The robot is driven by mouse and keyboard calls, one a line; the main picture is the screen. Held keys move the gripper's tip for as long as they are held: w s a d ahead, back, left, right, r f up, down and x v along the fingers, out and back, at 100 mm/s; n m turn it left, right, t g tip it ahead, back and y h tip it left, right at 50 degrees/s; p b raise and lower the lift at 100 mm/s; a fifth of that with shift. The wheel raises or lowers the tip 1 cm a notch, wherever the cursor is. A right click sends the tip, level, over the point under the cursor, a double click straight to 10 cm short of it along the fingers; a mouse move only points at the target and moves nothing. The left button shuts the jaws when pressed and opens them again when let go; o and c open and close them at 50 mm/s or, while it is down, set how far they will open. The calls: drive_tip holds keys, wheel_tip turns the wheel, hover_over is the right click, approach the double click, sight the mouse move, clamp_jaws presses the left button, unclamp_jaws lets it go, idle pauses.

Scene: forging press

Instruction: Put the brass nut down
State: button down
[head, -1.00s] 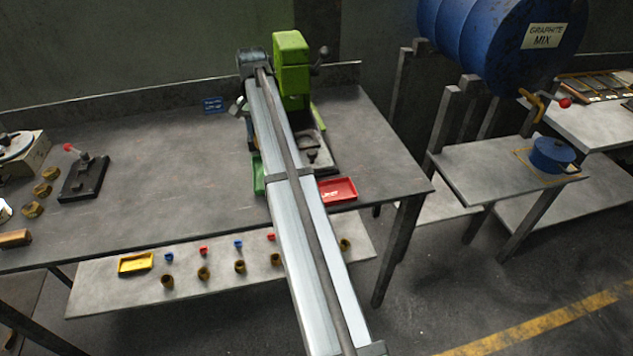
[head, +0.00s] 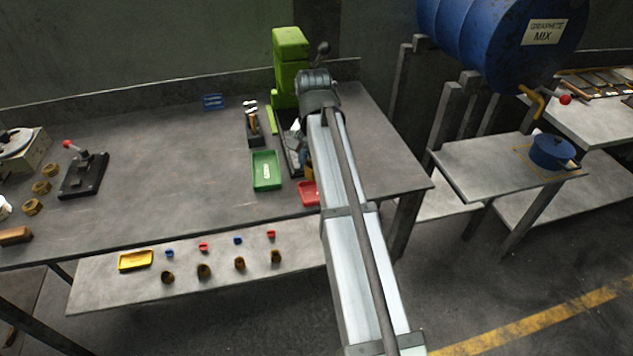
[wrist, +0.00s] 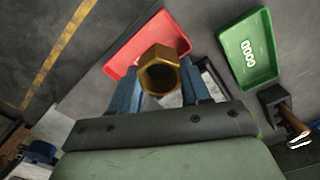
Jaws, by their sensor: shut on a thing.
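The brass nut (wrist: 160,72) is a hexagonal ring held between the blue fingers of my gripper (wrist: 162,88) in the wrist view. Below it in that view is the red tray (wrist: 123,61), partly hidden by the nut and fingers. In the head view the red tray (head: 308,194) is partly covered by my arm, and my gripper and the held nut are mostly hidden behind the arm. The gap between nut and tray cannot be judged exactly.
A green tray (head: 266,182) lies left of the red one; it also shows in the wrist view (wrist: 232,52). A small dark stand (head: 254,132) and the green press (head: 290,62) are behind. Several brass nuts (head: 41,187) sit at the bench's left. A lower shelf (head: 100,280) holds small parts.

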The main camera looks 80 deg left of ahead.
drive_tip(key=shift+f, duration=3.2)
drive_tip(key=shift+f, duration=0.15)
drive_tip(key=c, duration=0.5)
unclamp_jaws()
wheel_tip(320, 180, up, 12)
drive_tip(key=shift+r, duration=0.15)
